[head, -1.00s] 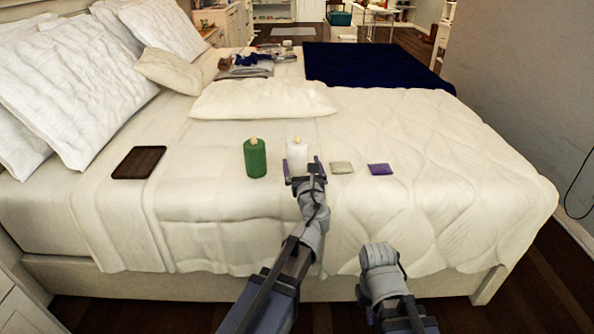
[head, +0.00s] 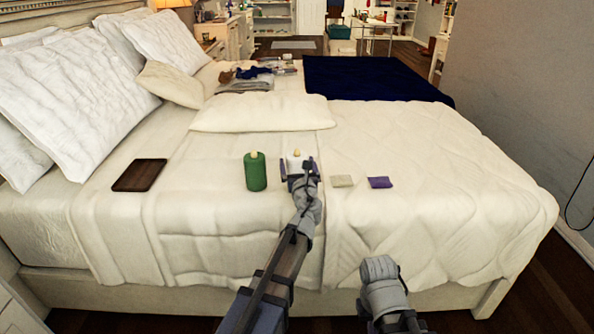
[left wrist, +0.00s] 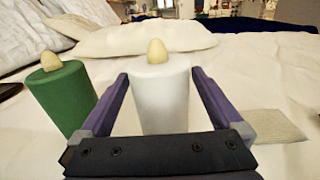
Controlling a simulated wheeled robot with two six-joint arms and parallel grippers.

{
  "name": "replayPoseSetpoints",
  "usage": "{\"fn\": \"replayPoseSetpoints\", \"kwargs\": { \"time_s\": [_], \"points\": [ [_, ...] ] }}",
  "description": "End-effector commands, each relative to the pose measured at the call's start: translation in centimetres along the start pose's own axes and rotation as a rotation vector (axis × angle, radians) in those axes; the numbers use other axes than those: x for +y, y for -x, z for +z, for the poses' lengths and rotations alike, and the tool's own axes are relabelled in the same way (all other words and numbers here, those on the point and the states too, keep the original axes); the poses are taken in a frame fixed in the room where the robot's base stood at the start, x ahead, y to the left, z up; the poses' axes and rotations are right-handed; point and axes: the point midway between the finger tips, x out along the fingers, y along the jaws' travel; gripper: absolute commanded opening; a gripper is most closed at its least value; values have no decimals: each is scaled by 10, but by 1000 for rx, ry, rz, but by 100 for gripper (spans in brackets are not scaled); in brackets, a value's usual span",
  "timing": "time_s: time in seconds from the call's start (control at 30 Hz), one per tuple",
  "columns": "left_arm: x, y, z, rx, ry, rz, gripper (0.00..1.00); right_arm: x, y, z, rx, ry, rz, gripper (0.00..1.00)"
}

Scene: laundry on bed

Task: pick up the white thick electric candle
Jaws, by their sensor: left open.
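The white thick candle (head: 297,157) stands upright on the bed, partly hidden by my left gripper in the head view. In the left wrist view the candle (left wrist: 162,95) stands between the two fingers, with a gap on each side. My left gripper (head: 298,168) is open around the candle; its purple-grey fingers (left wrist: 160,88) also show in the left wrist view. The candle's lower part is hidden behind the gripper body. My right arm shows at the lower right of the head view, but its fingers are not visible.
A green candle (head: 255,171) stands close to the left of the white one. A dark brown tray (head: 139,175) lies farther left. A beige square (head: 341,181) and a purple square (head: 380,182) lie to the right. A pillow (head: 262,111) lies behind the candles.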

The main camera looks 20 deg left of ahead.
Motion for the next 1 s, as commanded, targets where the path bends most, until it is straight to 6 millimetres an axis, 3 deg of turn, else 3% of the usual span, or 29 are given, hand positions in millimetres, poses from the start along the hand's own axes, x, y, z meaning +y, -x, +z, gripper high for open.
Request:
{"fn": "replayPoseSetpoints", "kwargs": {
  "time_s": [0.07, 0.27, 1.0],
  "points": [
    [0, -10, 0, 0, 0, 0, 100, 0, 0, 0, 0, 0, 0, 0],
    [0, -9, 0, 0, 0, 0, 100, 0, 0, 0, 0, 0, 0, 0],
    [0, -8, 0, 0, 0, 0, 19, 0, 0, 0, 0, 0, 0, 0]
  ]
}}
